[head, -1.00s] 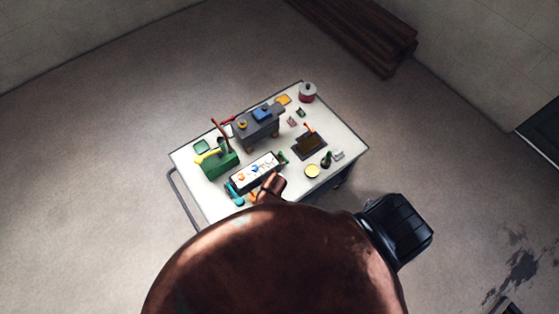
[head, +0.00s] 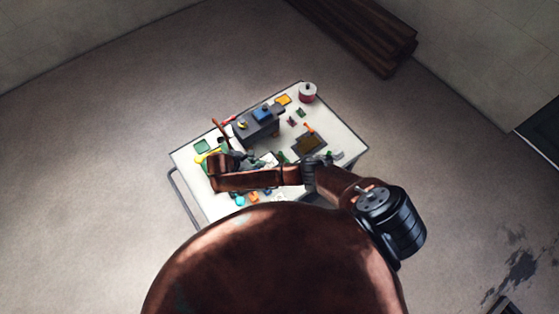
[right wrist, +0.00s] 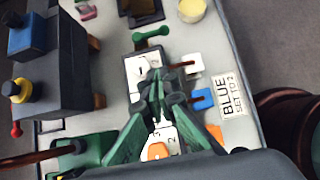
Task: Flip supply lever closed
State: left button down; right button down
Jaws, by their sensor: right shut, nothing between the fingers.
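No lever carries a readable supply label. A long dark-red lever (head: 218,129) stands tilted at the green box; its shaft (right wrist: 28,159) and the green box (right wrist: 88,150) show at the lower left in the right wrist view. A white panel (right wrist: 135,66) with printed numbers lies under my right gripper (right wrist: 165,88), whose fingers are shut and empty. They hide part of the panel. In the head view my right arm reaches left across the table, and the gripper (head: 252,160) is small and partly hidden near the panel, to the right of the green box.
A dark tray (head: 309,143) and a red pot (head: 307,93) are on the right. A "BLUE SET TO 2" card (right wrist: 230,96) lies beside a blue piece (right wrist: 203,99). A green bar (right wrist: 151,38) sits at the panel's end.

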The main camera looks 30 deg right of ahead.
jog(key=b, duration=0.1)
send_near(279, 161)
jog(key=f, duration=0.1)
jog(key=d+f, duration=0.1)
jog(key=s+d+f, duration=0.1)
jog(key=shift+s+f, duration=0.1)
jog(key=shift+f, duration=0.15)
jog(key=shift+d+f, duration=0.25)
jog(key=shift+d, duration=0.75)
jog(key=shift+d+f, duration=0.25)
jog(key=shift+d, duration=0.7)
